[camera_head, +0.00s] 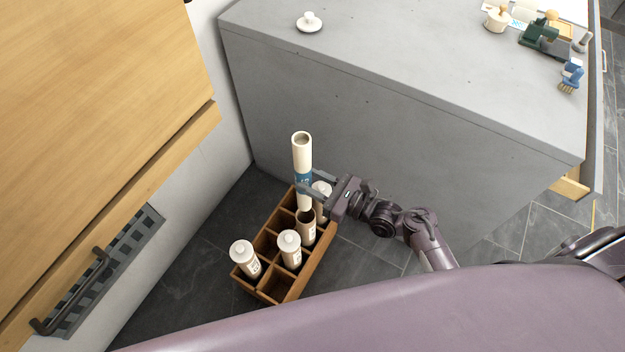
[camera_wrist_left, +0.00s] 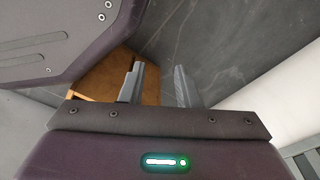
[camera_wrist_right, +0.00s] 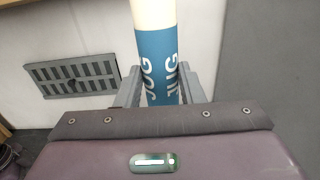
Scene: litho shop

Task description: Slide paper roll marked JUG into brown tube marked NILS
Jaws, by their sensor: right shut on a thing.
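The cream paper roll (camera_head: 302,150) with a blue band stands upright in the head view. Its band reads JUG in the right wrist view (camera_wrist_right: 157,60). My right gripper (camera_head: 308,182) is shut on the roll at the blue band. The roll's lower end is right at an open, dark-mouthed tube (camera_head: 307,232) standing in the wooden crate; I cannot tell whether it is inside the mouth or just above. That tube's label is too small to read, so NILS is not confirmed. My left gripper (camera_wrist_left: 160,85) shows open and empty in the left wrist view.
The wooden crate (camera_head: 283,290) has several compartments and stands on the dark floor. White-capped tubes stand in it at the left (camera_head: 244,257), front (camera_head: 289,249) and back right (camera_head: 321,197). A grey counter (camera_head: 400,130) rises behind, and a wooden cabinet (camera_head: 90,120) is at left.

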